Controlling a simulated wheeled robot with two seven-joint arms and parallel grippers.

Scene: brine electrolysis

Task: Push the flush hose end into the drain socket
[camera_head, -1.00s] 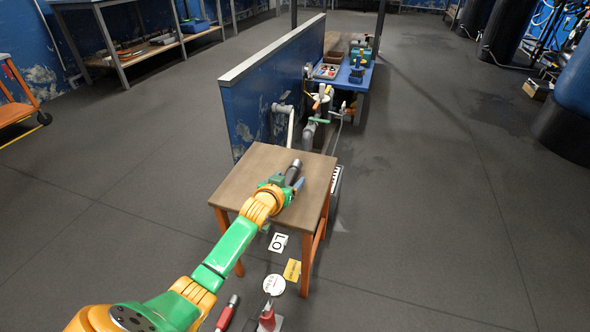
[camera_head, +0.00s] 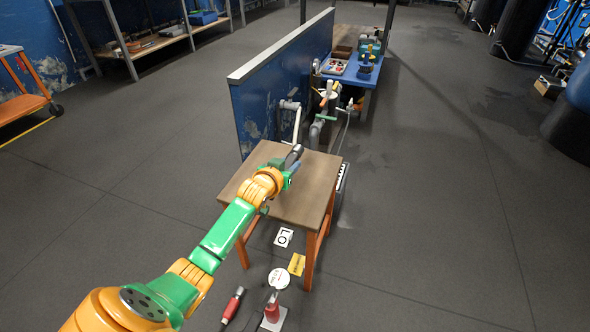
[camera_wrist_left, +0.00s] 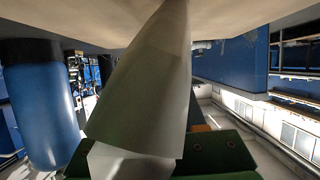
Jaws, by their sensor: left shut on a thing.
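My left gripper (camera_head: 284,172) is over the far part of a small wooden-topped table (camera_head: 307,197). It is shut on a dark grey cylindrical piece (camera_head: 294,155), apparently the flush hose end, which points toward the grey pipework beyond the table. Grey pipes (camera_head: 316,132) with a green handle stand past the table beside the blue wall. I cannot tell which opening is the drain socket. My right gripper is not in view.
The low blue partition (camera_head: 283,95) runs back from behind the table. A blue bench (camera_head: 358,74) with trays stands beyond the pipes. Signs and red-handled items (camera_head: 273,306) are at the floor below the table. The floor to the right is open.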

